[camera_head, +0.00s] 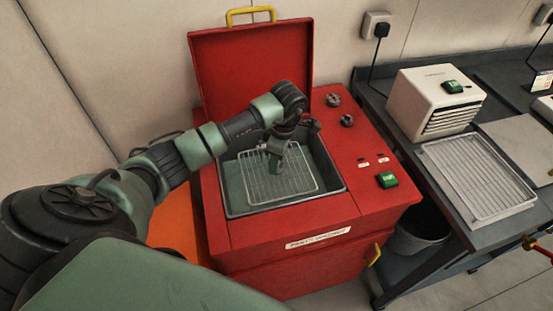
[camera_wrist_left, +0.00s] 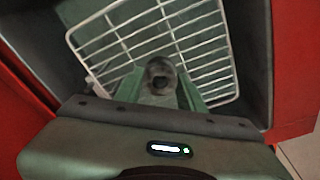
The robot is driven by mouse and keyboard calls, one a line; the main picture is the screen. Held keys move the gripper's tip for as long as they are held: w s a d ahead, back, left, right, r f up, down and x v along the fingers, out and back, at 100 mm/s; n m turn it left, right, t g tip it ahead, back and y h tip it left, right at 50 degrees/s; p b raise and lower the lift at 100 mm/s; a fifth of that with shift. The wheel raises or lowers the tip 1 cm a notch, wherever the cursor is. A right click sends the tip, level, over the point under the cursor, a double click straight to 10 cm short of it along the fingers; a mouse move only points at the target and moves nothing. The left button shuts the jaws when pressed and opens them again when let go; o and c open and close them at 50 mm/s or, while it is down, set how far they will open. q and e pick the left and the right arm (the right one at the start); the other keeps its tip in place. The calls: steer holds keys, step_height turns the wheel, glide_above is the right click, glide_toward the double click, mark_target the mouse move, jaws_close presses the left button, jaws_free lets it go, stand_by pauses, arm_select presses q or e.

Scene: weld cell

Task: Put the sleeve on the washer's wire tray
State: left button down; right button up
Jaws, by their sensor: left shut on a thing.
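The red parts washer (camera_head: 300,238) stands open with its lid up, and the white wire tray (camera_head: 302,182) lies inside its basin. My left gripper (camera_head: 277,168) reaches down into the basin over the tray. In the left wrist view the gripper (camera_wrist_left: 160,88) is shut on the sleeve (camera_wrist_left: 160,72), a small dark grey ring seen end-on between the green fingers. The wire tray (camera_wrist_left: 205,48) shows behind it. In the head view I cannot make out the sleeve, nor tell whether it touches the wires. My right gripper is out of view.
The washer's raised lid (camera_head: 250,70) stands behind my left arm, and the basin rim surrounds the gripper. A green switch (camera_head: 387,180) sits on the washer top. A bench to the right holds a white vented box (camera_head: 435,100) and a wire rack on a pan (camera_head: 478,178).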

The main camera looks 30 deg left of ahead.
mark_target(281, 164)
arm_select(q)
steer(key=shift+f, duration=0.1)
steer(key=c, duration=0.9)
jaws_free()
steer(key=shift+o, duration=0.2)
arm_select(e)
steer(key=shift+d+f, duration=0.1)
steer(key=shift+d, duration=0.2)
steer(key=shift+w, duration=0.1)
arm_select(q)
step_height(281, 164, up, 12)
steer(key=d+b, duration=0.1)
steer(key=b, duration=0.1)
steer(key=shift+w+d+b, duration=0.15)
steer(key=shift+d+b, duration=0.05)
steer(key=shift+b, duration=0.2)
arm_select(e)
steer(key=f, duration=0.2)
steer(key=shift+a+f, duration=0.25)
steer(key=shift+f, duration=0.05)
